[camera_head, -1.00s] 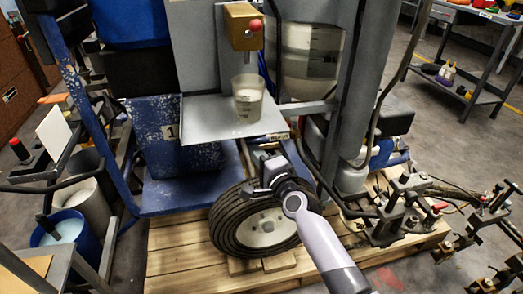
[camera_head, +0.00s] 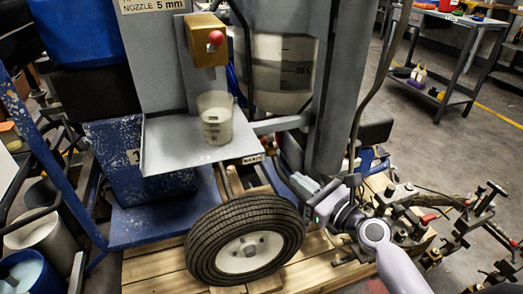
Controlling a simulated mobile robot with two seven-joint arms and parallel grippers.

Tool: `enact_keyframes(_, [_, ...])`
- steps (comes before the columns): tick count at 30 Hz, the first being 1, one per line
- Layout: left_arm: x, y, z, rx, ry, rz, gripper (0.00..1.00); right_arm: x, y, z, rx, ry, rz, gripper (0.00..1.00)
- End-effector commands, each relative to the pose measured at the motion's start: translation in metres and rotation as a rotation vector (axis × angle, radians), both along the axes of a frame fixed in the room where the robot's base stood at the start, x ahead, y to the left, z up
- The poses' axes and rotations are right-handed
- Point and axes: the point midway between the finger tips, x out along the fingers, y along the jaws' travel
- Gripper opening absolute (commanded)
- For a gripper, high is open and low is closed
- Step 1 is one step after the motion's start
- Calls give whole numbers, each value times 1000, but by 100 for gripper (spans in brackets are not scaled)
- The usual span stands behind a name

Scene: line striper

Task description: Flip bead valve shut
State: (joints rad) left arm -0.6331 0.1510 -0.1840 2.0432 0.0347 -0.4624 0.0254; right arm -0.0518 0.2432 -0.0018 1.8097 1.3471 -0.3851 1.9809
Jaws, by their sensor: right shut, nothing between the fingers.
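The bead valve is a brass-coloured block (camera_head: 203,53) with a red ball knob (camera_head: 216,38) on its front, fixed to the grey upright panel. A clear graduated cup (camera_head: 216,122) with pale contents stands upright below it on a grey shelf (camera_head: 165,150). My right gripper (camera_head: 303,190) is shut and empty. It is low and to the right of the shelf, beside the tyre, well away from the valve and its knob. My left gripper is not in view.
A black tyre (camera_head: 203,250) stands in front on a wooden pallet (camera_head: 150,270). A translucent tank (camera_head: 280,75) is behind and right of the valve. Clamps and hoses (camera_head: 410,200) crowd the right. A blue frame and bin (camera_head: 110,145) stand left.

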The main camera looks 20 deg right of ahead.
Motion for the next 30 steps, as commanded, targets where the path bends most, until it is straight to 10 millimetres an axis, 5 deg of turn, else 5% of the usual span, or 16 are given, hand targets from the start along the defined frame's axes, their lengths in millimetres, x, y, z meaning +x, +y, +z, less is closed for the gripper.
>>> enact_keyframes(8, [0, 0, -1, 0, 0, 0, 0, -1, 0, 4, 91, 35, 19, 0])
enact_keyframes(30, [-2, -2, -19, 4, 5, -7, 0, 103, 47, 3, 86, 34, 19, 0])
